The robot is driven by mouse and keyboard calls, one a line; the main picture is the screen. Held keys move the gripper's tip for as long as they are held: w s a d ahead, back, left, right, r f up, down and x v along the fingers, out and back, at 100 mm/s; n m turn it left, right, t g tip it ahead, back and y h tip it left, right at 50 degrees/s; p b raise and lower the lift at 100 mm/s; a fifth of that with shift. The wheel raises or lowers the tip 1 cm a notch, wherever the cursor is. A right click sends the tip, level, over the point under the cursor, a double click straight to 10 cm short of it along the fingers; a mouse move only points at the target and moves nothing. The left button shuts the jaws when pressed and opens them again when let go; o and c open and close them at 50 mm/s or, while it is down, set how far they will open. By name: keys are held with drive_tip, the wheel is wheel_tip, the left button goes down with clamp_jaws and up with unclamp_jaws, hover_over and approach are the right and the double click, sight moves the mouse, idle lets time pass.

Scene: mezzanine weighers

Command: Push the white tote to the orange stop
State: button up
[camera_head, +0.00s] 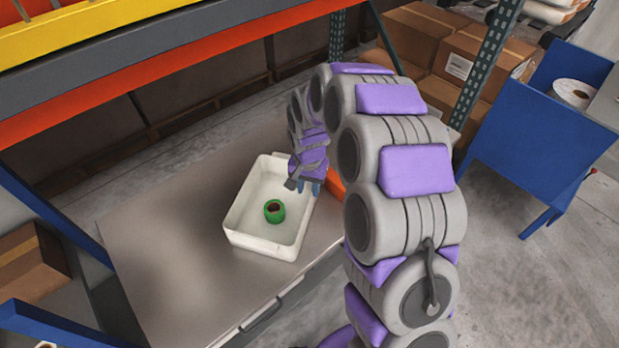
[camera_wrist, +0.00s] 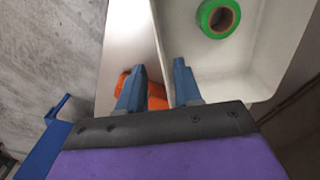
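The white tote (camera_head: 262,245) sits on the grey table, holding a green tape roll (camera_head: 274,211). It also shows in the wrist view (camera_wrist: 275,60). The orange stop (camera_head: 335,184) is just right of the tote, partly hidden behind my gripper; it shows behind the fingers in the wrist view (camera_wrist: 156,96). My gripper (camera_head: 308,187) is at the tote's right wall near its far corner. In the wrist view my gripper (camera_wrist: 157,82) has its two blue fingers apart, with the tote wall's edge appearing between them. I cannot tell whether they touch it.
The table top (camera_head: 165,250) is bare left of the tote. An orange and grey rack beam (camera_head: 180,60) crosses above the table. Cardboard boxes (camera_head: 462,62) stand on shelving behind, and a blue bin (camera_head: 540,130) stands at right. Open floor lies at the lower right.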

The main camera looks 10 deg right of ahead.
sight(308, 210)
wheel_tip(308, 210, down, 10)
drive_tip(key=shift+d+f+b, duration=0.1)
drive_tip(key=shift+d+b, duration=0.05)
drive_tip(key=shift+b, duration=0.75)
drive_tip(key=shift+a+f, duration=0.2)
drive_tip(key=shift+f, duration=0.45)
drive_tip(key=shift+c, duration=0.5)
drive_tip(key=shift+d, duration=0.1)
clamp_jaws()
